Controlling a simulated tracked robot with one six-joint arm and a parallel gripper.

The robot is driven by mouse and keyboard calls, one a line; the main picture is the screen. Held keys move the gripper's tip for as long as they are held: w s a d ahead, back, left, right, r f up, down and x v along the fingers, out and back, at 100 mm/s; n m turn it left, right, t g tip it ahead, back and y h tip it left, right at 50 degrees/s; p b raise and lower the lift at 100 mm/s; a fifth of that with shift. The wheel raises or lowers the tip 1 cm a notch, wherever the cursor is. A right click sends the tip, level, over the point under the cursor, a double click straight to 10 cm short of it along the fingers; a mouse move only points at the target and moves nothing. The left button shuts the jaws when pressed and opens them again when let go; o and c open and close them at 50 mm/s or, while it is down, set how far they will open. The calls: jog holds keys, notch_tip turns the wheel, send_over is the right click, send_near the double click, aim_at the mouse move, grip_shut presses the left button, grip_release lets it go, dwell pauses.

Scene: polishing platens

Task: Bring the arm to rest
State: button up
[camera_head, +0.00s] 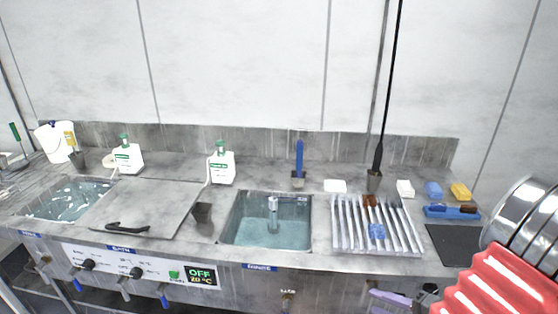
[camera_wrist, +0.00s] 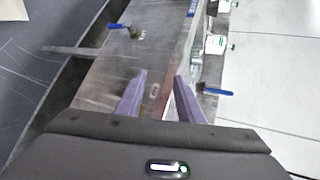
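My gripper (camera_wrist: 161,76) shows in the wrist view as two purple fingers set well apart, with no object held between them. Beyond them is a worn grey metal surface (camera_wrist: 100,70). In the head view, part of a purple finger (camera_head: 390,299) shows low at the right, in front of the bench (camera_head: 330,268). My red ribbed arm fills the lower right corner there.
The bench holds a water-filled sink (camera_head: 270,230), another basin (camera_head: 65,198) and a grey lid (camera_head: 148,207). A ribbed rack (camera_head: 350,240) stands right of the sink. Two white bottles (camera_head: 222,168) (camera_head: 127,158) stand behind. Blue-handled valves project from the front.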

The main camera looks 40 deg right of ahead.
jog(key=w+a+r+n+g+y, duration=0.3)
jog(key=w+a+r+n+g, duration=0.15)
jog(key=w+a, duration=0.35)
jog(key=w+a+r+n+g+y, duration=0.25)
jog(key=w+a+n+g, duration=0.2)
jog(key=w+a, duration=0.4)
jog(key=a+r+n+h, duration=0.2)
jog(key=a+r+n, duration=0.3)
jog(key=a, duration=0.5)
jog(key=a+r+n+t+h, duration=0.1)
jog(key=a+r+n+h, duration=0.2)
jog(key=a+r, duration=0.6)
jog(key=a+n, duration=0.1)
jog(key=n, duration=0.1)
jog(key=shift+a+n, duration=0.3)
jog(key=shift+a, duration=0.1)
jog(key=shift+h, duration=0.25)
